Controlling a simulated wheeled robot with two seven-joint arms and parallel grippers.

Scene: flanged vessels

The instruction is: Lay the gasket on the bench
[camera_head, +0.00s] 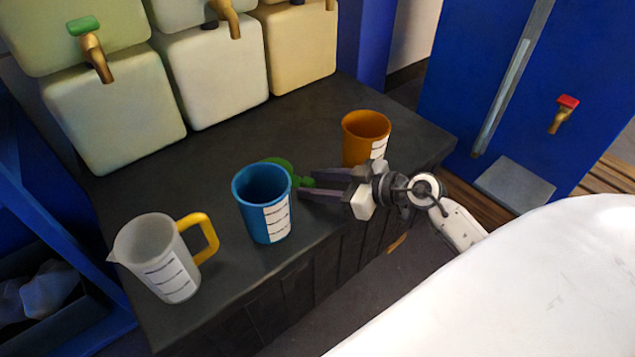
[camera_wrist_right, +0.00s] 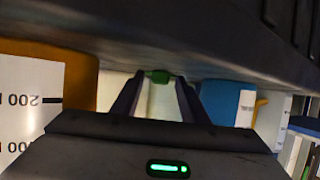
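The green gasket (camera_head: 284,163) shows behind the blue cup, which hides part of it. It is at or close to the bench top (camera_head: 335,115); whether it touches cannot be told. Its small green tab (camera_head: 306,182) points right, between the fingertips of my right gripper (camera_head: 307,182). My left gripper is not in view.
The blue cup (camera_head: 255,195) stands close left of the right gripper, and an orange cup (camera_head: 360,148) stands just behind it. A clear jug (camera_head: 160,262) with a yellow handle is at front left. Tapped tanks (camera_head: 212,80) line the back. Bare bench lies between them.

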